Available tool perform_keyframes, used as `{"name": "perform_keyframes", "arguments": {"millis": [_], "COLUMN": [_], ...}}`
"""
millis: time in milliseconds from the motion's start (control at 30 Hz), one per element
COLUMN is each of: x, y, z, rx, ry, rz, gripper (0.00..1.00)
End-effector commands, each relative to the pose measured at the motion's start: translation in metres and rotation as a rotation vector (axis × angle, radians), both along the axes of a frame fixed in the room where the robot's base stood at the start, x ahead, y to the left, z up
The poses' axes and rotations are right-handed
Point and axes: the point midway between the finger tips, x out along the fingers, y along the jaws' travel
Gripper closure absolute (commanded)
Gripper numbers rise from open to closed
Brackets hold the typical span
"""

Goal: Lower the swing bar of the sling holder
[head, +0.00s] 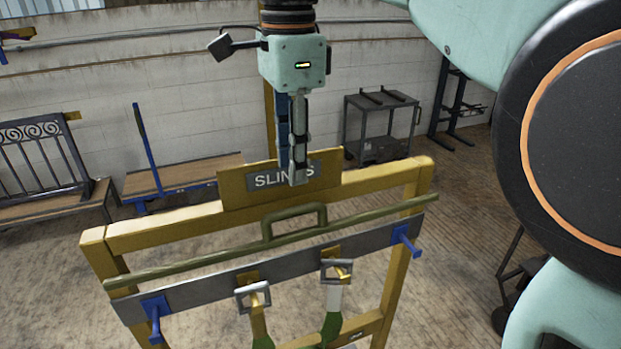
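The sling holder is a yellow frame (160,229) with a "SLINGS" sign (240,196) on its top beam. The swing bar (190,264) is a long green bar with a squared handle (295,221) at its middle. It runs across the frame, just above a grey rail (205,290). Two slings with square metal buckles (252,297) (337,270) hang at the rail. My gripper (297,176) points down in front of the sign, with its tips above the handle and apart from it. Its fingers overlap in this view, so their opening is unclear.
Blue brackets (155,314) (405,240) stick out at both ends of the rail. Behind stand a dark cart (380,125), a wooden bench with a blue post (185,174) and a scrolled metal panel (45,155). Bare floor lies around the frame. My arm covers the right side.

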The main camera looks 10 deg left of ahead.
Motion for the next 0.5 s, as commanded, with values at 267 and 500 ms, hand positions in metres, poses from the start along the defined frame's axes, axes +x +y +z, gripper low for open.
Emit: {"name": "perform_keyframes", "arguments": {"millis": [267, 500], "x": [0.0, 0.001], "y": [0.0, 0.0], "z": [-0.051, -0.076], "rx": [-0.001, 0.0], "ry": [0.002, 0.0], "rz": [0.001, 0.001], "gripper": [0.7, 0.7]}}
